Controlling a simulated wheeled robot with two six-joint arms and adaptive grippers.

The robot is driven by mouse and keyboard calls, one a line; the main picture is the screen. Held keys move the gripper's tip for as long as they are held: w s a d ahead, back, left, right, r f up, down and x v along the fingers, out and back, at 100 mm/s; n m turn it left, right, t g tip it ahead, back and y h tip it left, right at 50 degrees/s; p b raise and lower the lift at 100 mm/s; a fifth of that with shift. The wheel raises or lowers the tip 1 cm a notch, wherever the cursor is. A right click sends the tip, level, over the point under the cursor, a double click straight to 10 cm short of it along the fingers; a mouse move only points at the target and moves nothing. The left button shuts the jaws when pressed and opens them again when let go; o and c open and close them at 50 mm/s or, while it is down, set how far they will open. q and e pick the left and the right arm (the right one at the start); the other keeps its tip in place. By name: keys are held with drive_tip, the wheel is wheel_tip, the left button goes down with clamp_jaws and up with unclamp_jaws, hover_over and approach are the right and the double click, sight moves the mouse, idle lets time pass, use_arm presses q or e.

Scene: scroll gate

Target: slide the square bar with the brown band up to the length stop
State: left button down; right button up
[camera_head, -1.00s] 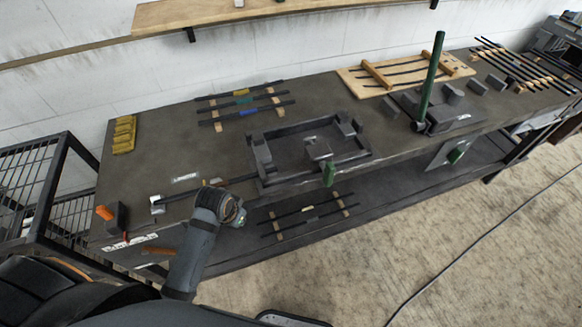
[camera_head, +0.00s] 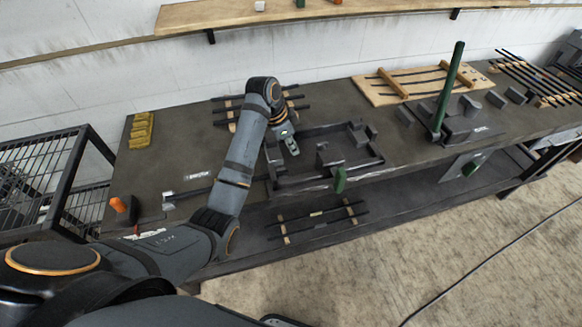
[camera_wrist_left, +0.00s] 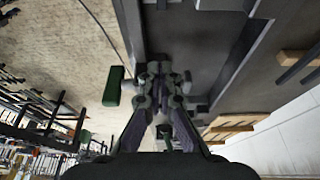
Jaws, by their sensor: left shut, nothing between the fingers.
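A dark thin bar (camera_head: 193,191) lies on the bench left of the square frame fixture (camera_head: 285,192). My left arm covers part of it, and its brown band is hidden. A pale block (camera_head: 168,198) sits at the bar's left end; I cannot tell whether this is the length stop or whether they touch. My left gripper (camera_head: 292,148) is shut and empty, above the fixture's rear left corner. In the left wrist view the closed fingers (camera_wrist_left: 160,75) point over the fixture with nothing between them. My right gripper is not in view.
Yellow blocks (camera_head: 141,130) and an orange knob (camera_head: 118,204) are at the left. Racked bars (camera_head: 230,107) lie behind my arm.

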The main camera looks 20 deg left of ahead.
use_arm(q)
drive_tip(key=p+x, duration=0.1)
drive_tip(key=x, duration=0.8)
drive_tip(key=shift+d+f+p, duration=0.1)
drive_tip(key=shift+f+p, duration=0.25)
drive_tip(key=s+a+p, duration=0.1)
drive_tip(key=a+p, duration=0.1)
drive_tip(key=shift+s+a, duration=0.35)
drive_tip(key=shift+s+a+f, duration=0.1)
drive_tip(key=shift+s+a, duration=0.15)
drive_tip(key=shift+a, duration=0.1)
drive_tip(key=shift+w+d+f, duration=0.1)
